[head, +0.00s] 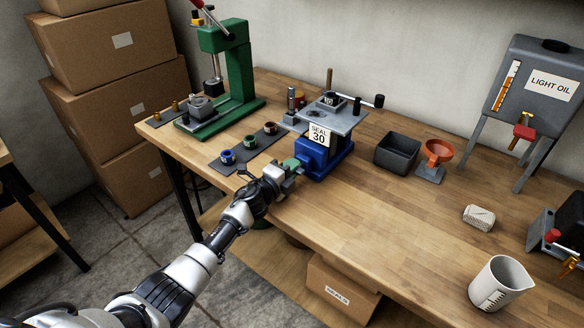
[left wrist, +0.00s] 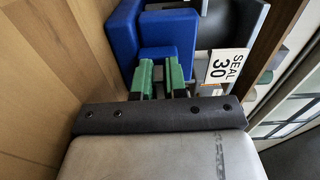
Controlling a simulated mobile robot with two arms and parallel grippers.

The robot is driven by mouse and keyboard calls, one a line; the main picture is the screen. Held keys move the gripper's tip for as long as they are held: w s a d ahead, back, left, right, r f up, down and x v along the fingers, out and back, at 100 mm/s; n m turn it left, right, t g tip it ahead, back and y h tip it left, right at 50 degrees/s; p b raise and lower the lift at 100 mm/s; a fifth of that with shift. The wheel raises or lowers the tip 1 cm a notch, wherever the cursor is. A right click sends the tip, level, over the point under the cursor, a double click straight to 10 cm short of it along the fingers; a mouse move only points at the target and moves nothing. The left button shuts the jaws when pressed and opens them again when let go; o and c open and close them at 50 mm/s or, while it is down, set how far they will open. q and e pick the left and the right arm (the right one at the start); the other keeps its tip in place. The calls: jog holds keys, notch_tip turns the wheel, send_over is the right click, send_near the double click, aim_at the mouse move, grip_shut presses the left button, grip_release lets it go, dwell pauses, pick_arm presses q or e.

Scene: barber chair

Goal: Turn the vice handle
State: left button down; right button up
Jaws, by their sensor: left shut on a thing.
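The blue vice (head: 312,155) stands at the table's front edge in the head view, under a grey plate fixture with a "SEAL 30" tag (head: 319,134). The vice body also fills the top of the left wrist view (left wrist: 165,32), with the tag beside it. My left gripper (head: 292,165) is at the vice's front left side. Its green fingers (left wrist: 160,78) point at the vice in the left wrist view, shut on the vice handle, which is mostly hidden between them. My right gripper is in neither view.
Colored rings lie on a dark mat (head: 228,167) left of the vice, with a green press (head: 240,70) behind. A black bin (head: 397,152), orange funnel (head: 437,150) and white jug (head: 499,283) are to the right. The front middle of the table is clear.

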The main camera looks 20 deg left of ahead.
pick_arm(q)
jog(key=c, duration=1.2)
grip_release()
jog(key=shift+o, duration=0.2)
jog(key=shift+s+a, duration=0.1)
jog(key=shift+s, duration=0.05)
jog(key=v, duration=1)
jog(key=shift+s+a, duration=0.1)
jog(key=shift+s, duration=0.2)
